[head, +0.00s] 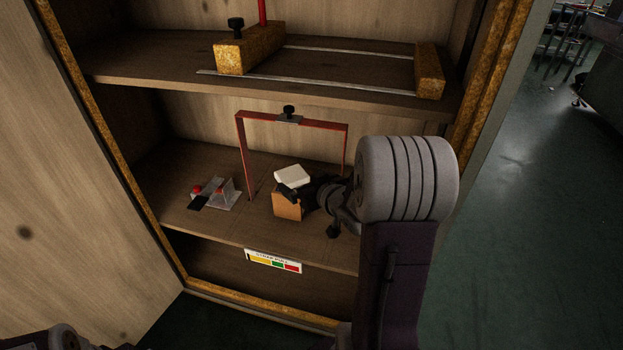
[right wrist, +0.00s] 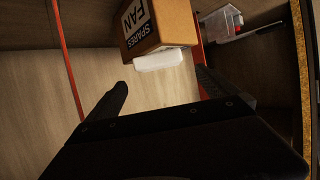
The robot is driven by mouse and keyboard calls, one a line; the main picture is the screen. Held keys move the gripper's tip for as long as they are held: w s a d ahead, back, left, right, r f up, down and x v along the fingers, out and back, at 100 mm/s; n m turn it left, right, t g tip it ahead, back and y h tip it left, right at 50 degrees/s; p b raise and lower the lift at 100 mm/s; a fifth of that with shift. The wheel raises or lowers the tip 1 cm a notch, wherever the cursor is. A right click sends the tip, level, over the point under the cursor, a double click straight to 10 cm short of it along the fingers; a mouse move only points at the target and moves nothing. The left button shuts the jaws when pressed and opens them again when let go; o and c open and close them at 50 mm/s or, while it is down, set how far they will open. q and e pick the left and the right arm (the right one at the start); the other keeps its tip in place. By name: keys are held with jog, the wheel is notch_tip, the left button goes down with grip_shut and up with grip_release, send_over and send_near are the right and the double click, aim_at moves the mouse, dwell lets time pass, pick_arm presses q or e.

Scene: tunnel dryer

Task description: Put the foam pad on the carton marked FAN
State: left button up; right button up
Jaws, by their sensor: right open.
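The carton marked FAN (right wrist: 158,26) is a brown box with a black SPARES FAN label in the right wrist view. In the head view the carton (head: 287,207) stands on the middle shelf. The white foam pad (head: 292,176) lies on its top, looking slightly askew. The pad (right wrist: 160,60) also shows against the carton's top face in the right wrist view. My right gripper (right wrist: 161,79) is open, its fingertips apart and just short of the pad. In the head view the right gripper (head: 308,188) is beside the pad and partly covers the carton. My left gripper is out of view.
A red frame (head: 242,150) with a black knob stands around the carton area. A clear tray with red parts (head: 222,195) sits to the left. The upper shelf (head: 150,60) holds a wooden jig (head: 248,50). A colored label strip (head: 272,261) is on the shelf edge.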

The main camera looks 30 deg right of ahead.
pick_arm(q)
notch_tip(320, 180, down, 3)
jog(key=b, duration=0.4)
pick_arm(e)
jog(key=v, duration=0.5)
jog(key=shift+s+r, duration=0.1)
jog(key=shift+s, duration=0.15)
